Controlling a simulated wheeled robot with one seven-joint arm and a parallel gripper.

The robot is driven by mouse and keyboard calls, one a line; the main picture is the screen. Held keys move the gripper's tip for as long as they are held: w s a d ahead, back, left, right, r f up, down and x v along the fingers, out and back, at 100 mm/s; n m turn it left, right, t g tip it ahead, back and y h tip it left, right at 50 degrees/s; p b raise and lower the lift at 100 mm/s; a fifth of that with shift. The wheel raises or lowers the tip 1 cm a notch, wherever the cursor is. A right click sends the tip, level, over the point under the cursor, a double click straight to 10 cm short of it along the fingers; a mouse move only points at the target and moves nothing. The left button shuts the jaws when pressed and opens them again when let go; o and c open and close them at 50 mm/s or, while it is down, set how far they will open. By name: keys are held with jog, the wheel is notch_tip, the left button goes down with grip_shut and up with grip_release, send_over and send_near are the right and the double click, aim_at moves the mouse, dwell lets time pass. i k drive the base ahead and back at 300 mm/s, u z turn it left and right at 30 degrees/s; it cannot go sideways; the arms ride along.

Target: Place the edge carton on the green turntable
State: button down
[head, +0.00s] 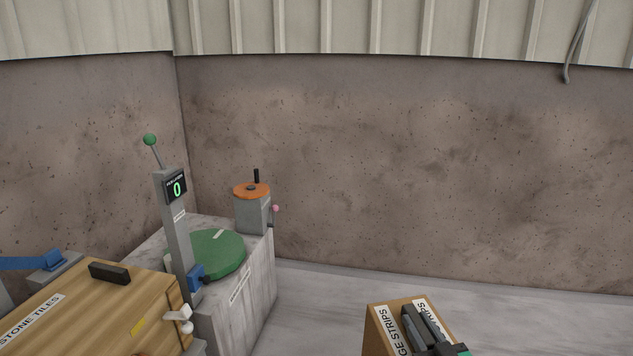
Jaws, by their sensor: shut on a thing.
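The edge carton (377,325), a brown box with white labels reading "...GE STRIPS", shows at the bottom edge right of centre. Its lower part is cut off by the picture. My gripper (422,328), dark grey, is at the top of the carton and shut on it. The green turntable (225,252) is a flat round disc on a pale stone block (262,285), left of centre and farther back. A small pale mark lies on its top. A grey post hides part of its left side. The carton is well apart from the turntable, to its right and nearer.
The grey post (177,225) has a display reading 0 and a green-knobbed lever (150,140). A grey device with an orange top (251,190) stands behind the turntable. A wooden "STONE TILES" box (95,315) fills the lower left. Grey floor (325,290) between block and carton is clear.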

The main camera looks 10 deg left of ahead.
aim_at(204, 249)
jog(key=i, duration=3.6)
jog(key=u, duration=3.85)
